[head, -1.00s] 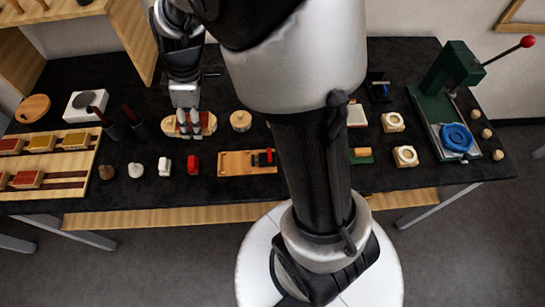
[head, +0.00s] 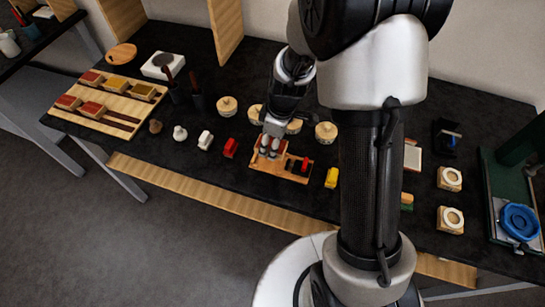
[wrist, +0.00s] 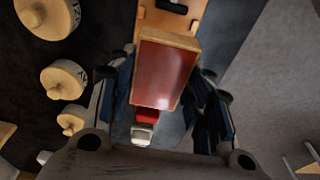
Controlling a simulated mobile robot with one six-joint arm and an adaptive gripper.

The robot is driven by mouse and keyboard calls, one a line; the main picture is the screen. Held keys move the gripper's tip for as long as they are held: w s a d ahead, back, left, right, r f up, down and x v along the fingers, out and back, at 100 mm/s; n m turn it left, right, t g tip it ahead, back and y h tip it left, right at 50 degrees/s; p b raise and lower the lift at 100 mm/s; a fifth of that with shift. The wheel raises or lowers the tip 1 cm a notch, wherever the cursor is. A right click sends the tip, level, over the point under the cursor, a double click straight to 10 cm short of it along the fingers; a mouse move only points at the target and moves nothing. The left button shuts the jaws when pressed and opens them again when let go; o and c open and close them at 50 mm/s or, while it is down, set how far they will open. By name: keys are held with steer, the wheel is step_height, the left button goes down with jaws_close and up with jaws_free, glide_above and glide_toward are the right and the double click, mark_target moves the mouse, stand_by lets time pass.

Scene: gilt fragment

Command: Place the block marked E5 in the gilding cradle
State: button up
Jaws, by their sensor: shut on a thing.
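My gripper (head: 269,152) is shut on a wooden block with a glossy dark red face (wrist: 162,72), which fills the middle of the wrist view between the fingers. No E5 mark is readable on it. In the head view the gripper hides most of this block. The gilding cradle seems to be the small wooden board (head: 262,165) with red and black parts at its right. The gripper and block are over its left part. Part of the board also shows behind the block in the wrist view (wrist: 185,24). I cannot tell whether the block touches it.
A wooden rack (head: 92,105) at the left holds several red and yellow blocks. Round wooden pots (head: 326,131) stand behind the cradle. A red piece (head: 230,147) stands left of it and a yellow piece (head: 331,177) right. A green press (head: 507,195) stands far right.

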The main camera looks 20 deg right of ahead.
steer(key=shift+f+b, duration=0.75)
steer(key=shift+f, duration=2.25)
steer(key=shift+f, duration=0.1)
steer(key=shift+f, duration=0.1)
steer(key=o, duration=1.1)
steer(key=shift+c, duration=0.2)
